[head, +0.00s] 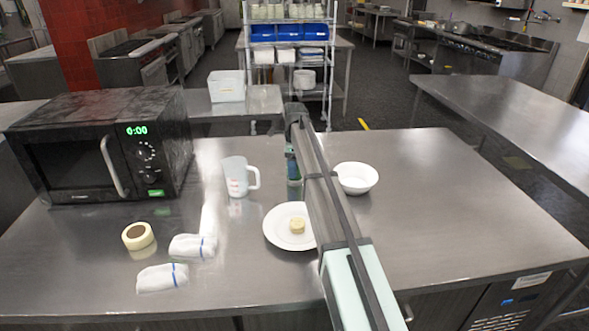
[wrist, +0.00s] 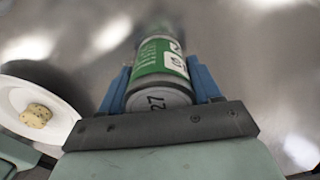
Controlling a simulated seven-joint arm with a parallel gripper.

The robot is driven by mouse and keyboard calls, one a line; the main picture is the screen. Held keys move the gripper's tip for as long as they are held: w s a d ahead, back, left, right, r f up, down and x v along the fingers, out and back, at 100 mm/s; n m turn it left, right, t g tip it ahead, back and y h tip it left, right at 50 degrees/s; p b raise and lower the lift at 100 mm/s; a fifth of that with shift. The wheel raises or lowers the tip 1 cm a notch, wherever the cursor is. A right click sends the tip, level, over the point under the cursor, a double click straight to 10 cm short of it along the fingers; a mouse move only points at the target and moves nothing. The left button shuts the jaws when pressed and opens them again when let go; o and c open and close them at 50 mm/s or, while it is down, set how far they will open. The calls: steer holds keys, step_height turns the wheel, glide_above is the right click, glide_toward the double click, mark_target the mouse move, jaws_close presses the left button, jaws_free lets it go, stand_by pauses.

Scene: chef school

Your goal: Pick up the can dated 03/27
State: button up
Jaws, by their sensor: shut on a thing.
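A can with a green and white label (wrist: 158,56) is between the blue fingers of my gripper (wrist: 160,84) in the wrist view. Its near end faces the camera and shows a dark "27"; the rest of any date is hidden. My gripper is shut on this can. In the head view my arm reaches forward over the table, and a small part of the can or gripper shows beside the arm, too covered to tell apart. I cannot tell if the can is clear of the table.
A white plate (head: 274,237) with a pale food piece (head: 297,226) lies beside the arm. A white bowl (head: 355,178) stands to its right, a measuring cup (head: 237,178) to its left. Tape (head: 138,237), folded cloths (head: 192,246) and a microwave (head: 100,148) are farther left. The table's right side is clear.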

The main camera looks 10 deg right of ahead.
steer(key=c, duration=0.5)
